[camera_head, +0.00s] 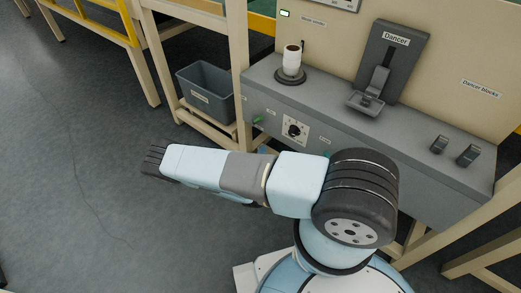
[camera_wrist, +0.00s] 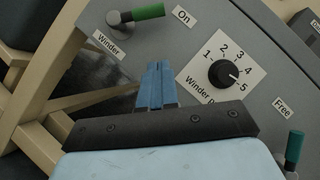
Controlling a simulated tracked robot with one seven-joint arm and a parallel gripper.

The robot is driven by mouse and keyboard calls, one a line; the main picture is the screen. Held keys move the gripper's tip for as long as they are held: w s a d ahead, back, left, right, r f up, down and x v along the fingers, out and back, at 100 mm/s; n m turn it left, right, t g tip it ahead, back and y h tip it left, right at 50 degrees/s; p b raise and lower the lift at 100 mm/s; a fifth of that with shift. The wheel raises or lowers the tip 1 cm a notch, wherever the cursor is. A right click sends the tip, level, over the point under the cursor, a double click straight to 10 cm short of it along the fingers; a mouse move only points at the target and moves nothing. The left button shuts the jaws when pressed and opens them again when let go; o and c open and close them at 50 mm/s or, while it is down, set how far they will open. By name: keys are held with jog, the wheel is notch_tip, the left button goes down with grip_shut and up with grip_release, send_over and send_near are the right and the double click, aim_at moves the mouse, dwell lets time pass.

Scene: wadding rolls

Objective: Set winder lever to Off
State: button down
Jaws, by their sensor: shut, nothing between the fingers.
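The winder lever (camera_wrist: 147,12) has a green handle on a grey pivot, at the top left of the wrist view beside the "Winder" label. Its handle points right, toward the word "On". In the head view the green lever (camera_head: 257,121) is small, on the front of the grey console. My gripper (camera_wrist: 158,70) has blue fingers that are shut and empty. In the wrist view they appear below and right of the lever, apart from it. My arm hides most of the gripper in the head view.
A black dial (camera_wrist: 223,74) on a white numbered plate is right of my fingers. A second green-handled lever (camera_wrist: 295,148) sits near the "Free" label. The grey console (camera_head: 350,145) carries a white roll (camera_head: 291,60) and the Dancer unit (camera_head: 390,60). A grey bin (camera_head: 207,92) stands left.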

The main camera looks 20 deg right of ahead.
aim_at(258, 119)
jog(key=w+d+r, duration=0.2)
jog(key=w+r, duration=0.3)
jog(key=w, duration=0.4)
jog(key=shift+w, duration=0.15)
jog(key=shift+r, duration=0.1)
jog(key=shift+a, duration=0.1)
